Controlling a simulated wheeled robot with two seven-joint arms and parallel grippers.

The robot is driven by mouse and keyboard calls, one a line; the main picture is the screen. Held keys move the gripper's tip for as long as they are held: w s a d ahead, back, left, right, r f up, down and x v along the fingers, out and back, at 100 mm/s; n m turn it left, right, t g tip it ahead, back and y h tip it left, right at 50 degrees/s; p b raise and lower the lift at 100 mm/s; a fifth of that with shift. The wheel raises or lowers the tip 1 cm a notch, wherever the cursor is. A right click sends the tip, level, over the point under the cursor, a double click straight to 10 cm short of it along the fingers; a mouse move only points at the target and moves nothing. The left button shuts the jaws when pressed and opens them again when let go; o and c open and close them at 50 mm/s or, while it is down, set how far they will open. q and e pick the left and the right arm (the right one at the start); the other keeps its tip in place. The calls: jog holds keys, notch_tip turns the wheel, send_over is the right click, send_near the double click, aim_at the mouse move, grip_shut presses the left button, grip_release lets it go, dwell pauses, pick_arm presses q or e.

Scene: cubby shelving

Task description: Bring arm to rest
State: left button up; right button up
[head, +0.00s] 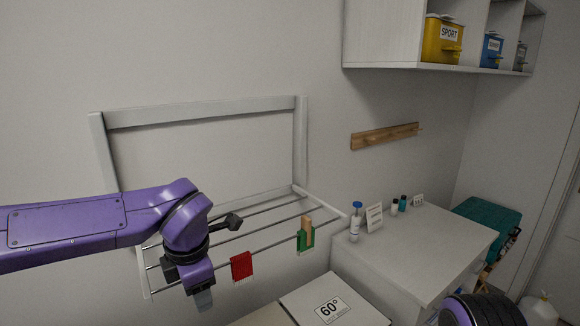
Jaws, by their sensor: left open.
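My purple left arm (90,225) reaches in from the left, in front of a wall drying rack (200,115). My left gripper (198,288) hangs at the end of this arm, pointing down, in front of the rack's bars. It is open, and I see nothing held in it; its fingers are partly hidden by the wrist. A red cloth (241,266) hangs on a bar just right of the gripper, apart from it. A green cloth with a wooden piece (306,236) hangs further right. A dark and purple part of my right arm shows at the bottom right; its gripper is out of view.
A white cabinet (430,245) on the right carries bottles (355,222) and small signs. A white box marked 60° (333,305) stands at the bottom. A wall cubby shelf (385,40) with a yellow bin (442,40) hangs above. A wooden peg rail (385,136) is between.

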pick_arm(q)
jog(key=s+a+f+m+t+y, duration=0.1)
jog(key=s+a+f+m+y, duration=0.15)
jog(key=f, duration=0.75)
jog(key=s+a+f+m+y, duration=0.2)
jog(key=a+f+m, duration=0.15)
jog(key=f, duration=0.65)
jog(key=s+a+f+m+t+y, duration=0.1)
jog(key=s+a+f+m+y, duration=0.15)
jog(key=f, duration=0.65)
jog(key=s+a+f+m+h, duration=0.1)
jog(key=s+a+f+m, duration=0.2)
jog(key=s, duration=0.4)
jog(key=s+f+m+g+h, duration=0.1)
jog(key=s+f+m+h, duration=0.2)
jog(key=s, duration=0.4)
jog(key=s+a+f+m, duration=0.2)
jog(key=s+f+m, duration=0.25)
jog(key=s, duration=0.25)
notch_tip(320, 180, down, 14)
jog(key=n+b, duration=0.1)
jog(key=b, duration=1.2)
jog(key=shift+w+d+r, duration=0.15)
jog(key=shift+w+r, duration=0.1)
